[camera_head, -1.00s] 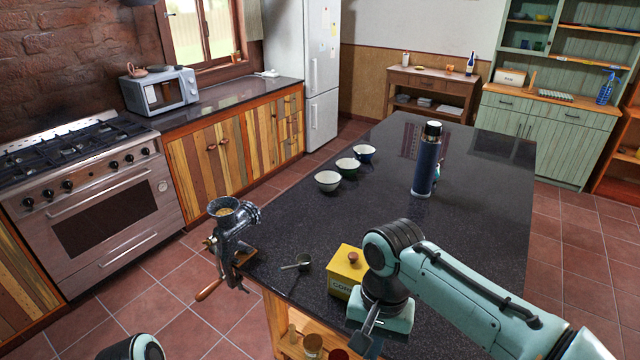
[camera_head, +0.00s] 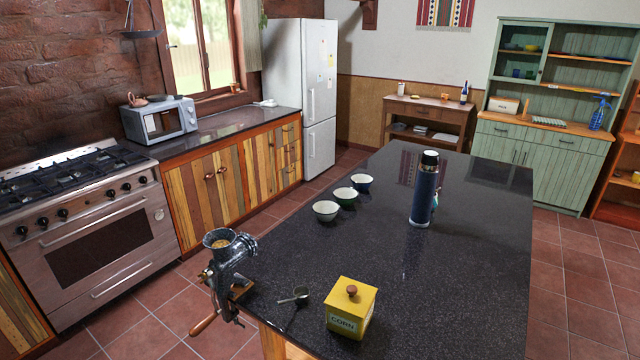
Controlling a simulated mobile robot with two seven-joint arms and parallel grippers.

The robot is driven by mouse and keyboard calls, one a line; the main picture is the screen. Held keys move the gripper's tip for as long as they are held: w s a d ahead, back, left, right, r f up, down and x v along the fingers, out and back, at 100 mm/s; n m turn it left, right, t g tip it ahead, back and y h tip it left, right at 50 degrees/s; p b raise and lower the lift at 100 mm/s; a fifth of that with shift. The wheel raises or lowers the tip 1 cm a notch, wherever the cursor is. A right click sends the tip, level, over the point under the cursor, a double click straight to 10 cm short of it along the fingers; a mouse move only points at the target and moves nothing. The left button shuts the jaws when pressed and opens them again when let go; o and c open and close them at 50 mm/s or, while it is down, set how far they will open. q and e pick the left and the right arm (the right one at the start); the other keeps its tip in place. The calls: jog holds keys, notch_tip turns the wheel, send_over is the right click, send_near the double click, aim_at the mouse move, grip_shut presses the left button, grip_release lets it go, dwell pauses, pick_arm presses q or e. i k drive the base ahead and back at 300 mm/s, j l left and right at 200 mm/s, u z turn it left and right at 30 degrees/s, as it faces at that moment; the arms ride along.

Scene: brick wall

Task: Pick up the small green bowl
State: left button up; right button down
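The small green bowl (camera_head: 345,197) stands upright on the dark island counter (camera_head: 460,270). It is the middle one of three small bowls in a slanting row, with a green outside and a pale inside. A white or pale bowl (camera_head: 326,212) is in front of it to the left, and a blue bowl (camera_head: 362,183) is behind it to the right. Neither of my grippers shows in the head view now.
A dark blue flask (camera_head: 425,188) stands right of the bowls. A yellow corn box (camera_head: 350,308), a small scoop (camera_head: 295,295) and a clamped meat grinder (camera_head: 227,270) are at the near end. The counter between bowls and box is clear.

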aim_at(345, 196)
jog(key=u, duration=0.8)
jog(key=i+j+u, duration=0.2)
jog(key=u, duration=0.15)
jog(key=i+j+u, duration=0.1)
jog(key=i+u, duration=0.6)
jog(key=i+j, duration=0.1)
jog(key=i, duration=0.65)
jog(key=i+j+z, duration=0.1)
jog(key=i, duration=0.65)
jog(key=i+l+z, duration=0.15)
jog(key=i+z, duration=0.65)
jog(key=i+j+z, duration=0.1)
jog(key=i+z, duration=0.3)
jog(key=i+l+z, duration=0.15)
jog(key=i+z, duration=0.55)
jog(key=z, duration=0.15)
jog(key=i+z, duration=0.7)
jog(key=z, duration=0.2)
jog(key=i+z, duration=0.3)
jog(key=z, duration=0.15)
jog(key=i+j+z, duration=0.15)
jog(key=z, duration=0.3)
jog(key=i+j, duration=0.05)
jog(key=i, duration=0.05)
